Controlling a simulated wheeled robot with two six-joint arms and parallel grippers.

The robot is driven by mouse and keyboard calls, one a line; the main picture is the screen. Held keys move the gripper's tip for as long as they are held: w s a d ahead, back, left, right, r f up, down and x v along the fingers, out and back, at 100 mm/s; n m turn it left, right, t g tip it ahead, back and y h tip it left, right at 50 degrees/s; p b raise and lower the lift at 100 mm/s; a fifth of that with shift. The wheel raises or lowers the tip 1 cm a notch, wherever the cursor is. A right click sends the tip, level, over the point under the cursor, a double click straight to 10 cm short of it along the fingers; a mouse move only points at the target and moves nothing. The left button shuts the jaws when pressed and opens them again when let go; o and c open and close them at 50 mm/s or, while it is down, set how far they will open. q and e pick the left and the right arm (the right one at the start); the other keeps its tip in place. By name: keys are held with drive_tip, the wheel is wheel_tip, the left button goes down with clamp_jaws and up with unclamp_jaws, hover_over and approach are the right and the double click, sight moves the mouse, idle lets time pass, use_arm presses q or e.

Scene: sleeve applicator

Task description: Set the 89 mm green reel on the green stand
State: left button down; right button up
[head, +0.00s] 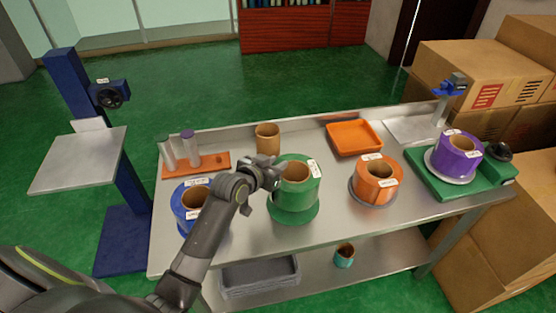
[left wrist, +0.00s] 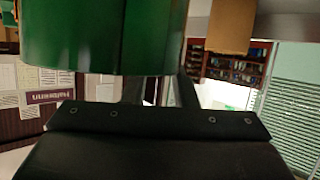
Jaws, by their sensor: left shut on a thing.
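The green reel (head: 309,190), with a brown core and a white label, is at the middle of the metal table. A round green stand (head: 293,215) shows directly under it; I cannot tell whether the reel touches it or is just above it. My left gripper (head: 271,176) is shut on the green reel's left side, and the reel looks upright. In the left wrist view the green reel (left wrist: 100,40) fills the upper left, in front of the gripper's dark fingers (left wrist: 158,90). My right gripper is not in view.
A blue reel (head: 181,212) stands left, an orange reel (head: 377,184) right, and a purple reel (head: 462,160) on a green-based device (head: 428,180) at far right. Behind are a cardboard core (head: 267,142), an orange tray (head: 355,140) and a tube rack (head: 212,166).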

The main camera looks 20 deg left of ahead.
use_arm(q)
drive_tip(key=shift+w+f, duration=0.1)
drive_tip(key=shift+f, duration=2.1)
drive_tip(key=shift+d, duration=0.1)
drive_tip(key=c, duration=1.6)
unclamp_jaws()
drive_tip(key=shift+f, duration=0.3)
drive_tip(key=o, duration=0.4)
drive_tip(key=shift+o, duration=0.2)
drive_tip(key=shift+r, duration=0.15)
drive_tip(key=v, duration=1.2)
drive_tip(key=shift+b, duration=0.3)
